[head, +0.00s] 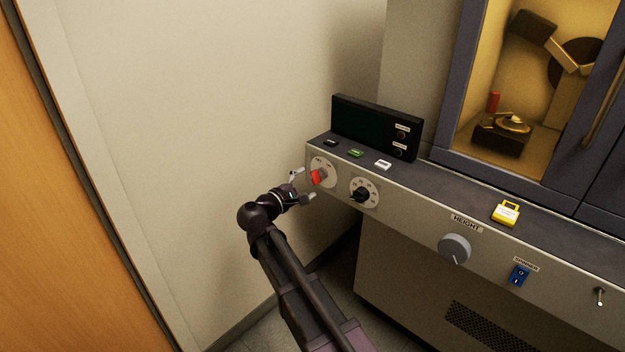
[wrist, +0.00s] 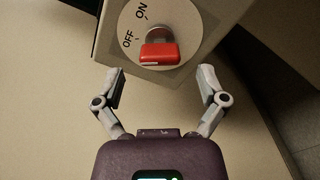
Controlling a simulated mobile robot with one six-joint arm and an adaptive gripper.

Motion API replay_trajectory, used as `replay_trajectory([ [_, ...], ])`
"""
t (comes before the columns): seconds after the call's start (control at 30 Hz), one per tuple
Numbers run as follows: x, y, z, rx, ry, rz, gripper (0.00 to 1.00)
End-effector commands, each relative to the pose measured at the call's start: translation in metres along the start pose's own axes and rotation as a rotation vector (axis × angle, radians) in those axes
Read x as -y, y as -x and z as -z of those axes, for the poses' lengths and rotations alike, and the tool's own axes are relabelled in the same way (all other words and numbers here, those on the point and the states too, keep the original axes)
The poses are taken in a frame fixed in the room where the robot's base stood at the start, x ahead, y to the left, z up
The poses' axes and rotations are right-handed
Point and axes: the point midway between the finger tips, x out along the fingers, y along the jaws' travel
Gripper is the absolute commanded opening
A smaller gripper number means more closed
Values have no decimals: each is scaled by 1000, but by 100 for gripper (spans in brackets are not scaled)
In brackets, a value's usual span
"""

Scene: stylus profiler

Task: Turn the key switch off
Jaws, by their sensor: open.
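The key switch is a red handle (head: 316,177) on a round pale plate at the left end of the machine's front panel. In the wrist view the red handle (wrist: 159,53) lies roughly level across the picture, below a metal barrel, and the plate (wrist: 133,59) reads ON and OFF. My gripper (head: 303,184) is open in front of the key switch. In the wrist view its two fingers (wrist: 162,72) stand apart below and to either side of the red handle, with nothing between them. I cannot tell which mark the key points to.
A black dial (head: 360,195) sits just right of the key switch. A grey HEIGHT knob (head: 455,249), a blue spinner switch (head: 519,275) and a toggle (head: 600,296) lie farther right. A yellow padlock-like item (head: 506,214) rests on the ledge. A wall (head: 200,130) stands at left.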

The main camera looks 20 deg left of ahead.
Motion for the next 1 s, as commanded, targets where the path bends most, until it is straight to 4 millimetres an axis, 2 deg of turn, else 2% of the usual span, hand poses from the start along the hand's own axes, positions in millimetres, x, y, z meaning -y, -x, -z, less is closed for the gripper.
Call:
replay_trajectory([
  [0.3, 0, 52, 0, -1, 0, -1, 91],
  [0.5, 0, 74, 0, 0, 1, 0, 91],
  [0.7, 0, 84, 0, 0, 1, 0, 91],
  [1.0, 0, 85, 0, 1, 1, 0, 91],
])
